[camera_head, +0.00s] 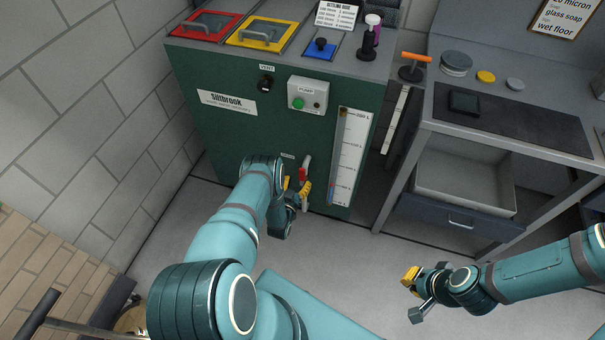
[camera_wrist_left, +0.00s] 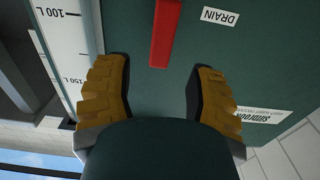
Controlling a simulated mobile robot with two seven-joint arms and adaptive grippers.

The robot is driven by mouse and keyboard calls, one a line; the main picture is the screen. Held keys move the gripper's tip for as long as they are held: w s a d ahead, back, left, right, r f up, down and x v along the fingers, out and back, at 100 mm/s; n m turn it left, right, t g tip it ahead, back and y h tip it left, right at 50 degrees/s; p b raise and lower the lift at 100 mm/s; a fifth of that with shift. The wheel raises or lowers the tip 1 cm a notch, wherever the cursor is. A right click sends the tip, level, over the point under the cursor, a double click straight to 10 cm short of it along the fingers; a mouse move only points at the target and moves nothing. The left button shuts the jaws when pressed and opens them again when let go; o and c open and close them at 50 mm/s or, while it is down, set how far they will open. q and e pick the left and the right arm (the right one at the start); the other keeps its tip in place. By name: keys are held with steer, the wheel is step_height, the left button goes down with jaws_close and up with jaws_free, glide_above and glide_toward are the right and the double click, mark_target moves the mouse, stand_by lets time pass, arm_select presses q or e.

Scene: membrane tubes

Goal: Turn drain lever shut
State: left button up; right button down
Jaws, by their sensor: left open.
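The red drain lever (camera_head: 304,173) is on the front of the green tank cabinet (camera_head: 230,135), low down beside the level gauge. In the left wrist view the red lever (camera_wrist_left: 165,32) reaches in from the top edge, between the lines of my two yellow-padded fingers. A white DRAIN label (camera_wrist_left: 220,16) is beside it. My left gripper (camera_head: 298,191) is open at the lever, with fingers spread to either side; I cannot tell whether they touch it. The lever's pivot is out of the wrist view. My right gripper (camera_head: 412,295) is open and empty above the floor at the right.
The level gauge (camera_head: 349,155) is just right of the lever. A pump box (camera_head: 307,95) and vent knob (camera_head: 266,83) sit higher on the cabinet. A bench with an open drawer (camera_head: 465,180) stands at the right. The floor between is clear.

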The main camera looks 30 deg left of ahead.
mark_target(301, 173)
arm_select(q)
steer(key=shift+b+x, duration=0.6)
steer(key=shift+x, duration=2.05)
steer(key=shift+c, duration=0.4)
jaws_close()
